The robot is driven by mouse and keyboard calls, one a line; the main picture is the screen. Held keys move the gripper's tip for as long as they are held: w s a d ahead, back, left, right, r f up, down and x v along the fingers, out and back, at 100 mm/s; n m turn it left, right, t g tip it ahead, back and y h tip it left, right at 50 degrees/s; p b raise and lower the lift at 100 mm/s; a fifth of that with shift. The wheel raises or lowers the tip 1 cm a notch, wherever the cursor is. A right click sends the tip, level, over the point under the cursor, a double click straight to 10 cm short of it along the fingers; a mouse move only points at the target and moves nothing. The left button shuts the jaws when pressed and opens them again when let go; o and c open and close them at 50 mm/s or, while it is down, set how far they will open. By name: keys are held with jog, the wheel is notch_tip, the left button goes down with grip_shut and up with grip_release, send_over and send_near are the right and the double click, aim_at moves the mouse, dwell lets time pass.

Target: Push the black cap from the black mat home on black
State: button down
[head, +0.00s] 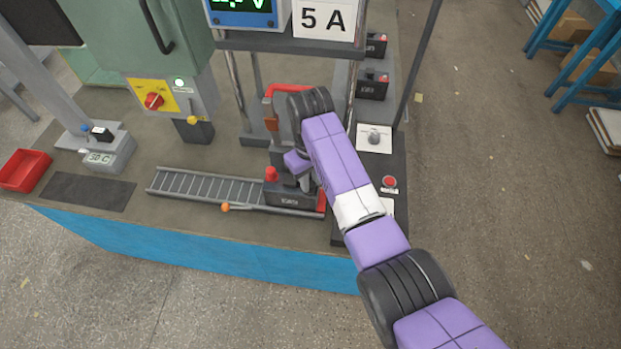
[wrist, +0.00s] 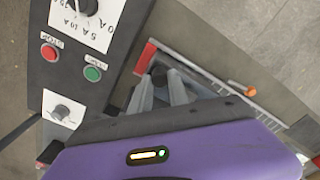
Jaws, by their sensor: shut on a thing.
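A dark battery (head: 290,199) stands at the right end of a roller track, with a red cap (head: 271,173) on its left terminal. My gripper (head: 306,183) is over the battery's right part, fingers pointing down. In the wrist view its grey fingers (wrist: 163,88) are close together on a small dark thing at their tips, which looks like the black cap (wrist: 158,71). The cap and the black terminal are mostly hidden by my gripper, so I cannot tell how far the cap sits on. The black mat (head: 88,192) at the left of the bench is bare.
The roller track (head: 205,188) has a red end stop (head: 321,201) and an orange knob (head: 225,207) in front. A red tray (head: 24,170) is at far left. A panel with a red button (head: 389,182) is right of my arm. More batteries (head: 372,86) stand behind.

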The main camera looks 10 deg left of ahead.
jog(key=shift+f, duration=0.15)
jog(key=c, duration=0.7)
grip_release()
jog(key=shift+r+p, duration=2.1)
jog(key=shift+r, duration=1.45)
